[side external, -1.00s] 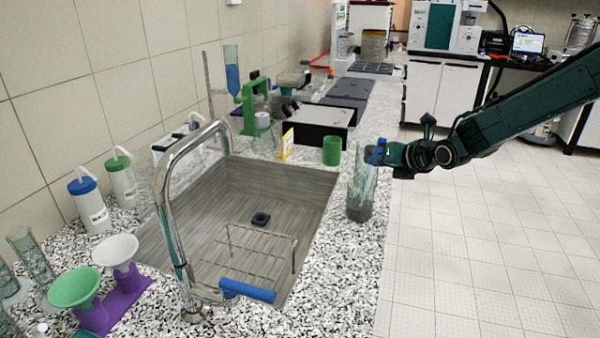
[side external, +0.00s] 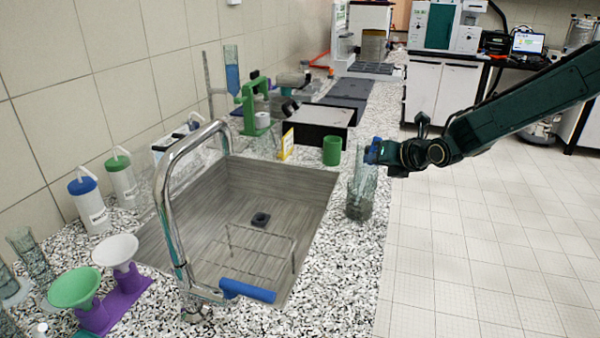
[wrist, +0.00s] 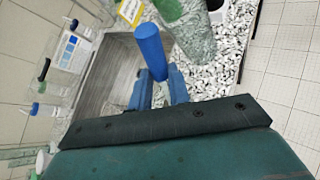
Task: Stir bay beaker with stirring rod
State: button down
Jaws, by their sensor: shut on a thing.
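My gripper (side external: 372,151) is at the right edge of the counter, beside the top of a clear glass beaker (side external: 358,206). In the wrist view, a thick blue cylinder, seemingly the stirring rod's handle (wrist: 150,48), stands between the two blue fingers, which are shut on it. The rod's thin shaft cannot be made out, so I cannot tell whether its tip is inside the beaker. The beaker stands upright on the speckled counter, right of the sink. In the wrist view, clear glass (wrist: 198,42) shows just right of the handle.
The grey sink (side external: 290,185) with its wire rack and tall chrome faucet (side external: 165,200) lies left of the beaker. A green cup (side external: 332,151) and a yellow sign (side external: 287,144) stand behind. Wash bottles (side external: 90,205) and funnels (side external: 75,288) stand left. Open floor lies right.

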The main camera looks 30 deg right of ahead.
jog(key=shift+a, duration=0.1)
jog(key=shift+s+a, duration=0.25)
dwell(0.3)
jog(key=w+d+r, duration=0.1)
jog(key=d+r, duration=0.3)
jog(key=r, duration=0.5)
jog(key=shift+w+r, duration=0.25)
jog(key=shift+r, duration=0.05)
dwell(1.1)
dwell(0.8)
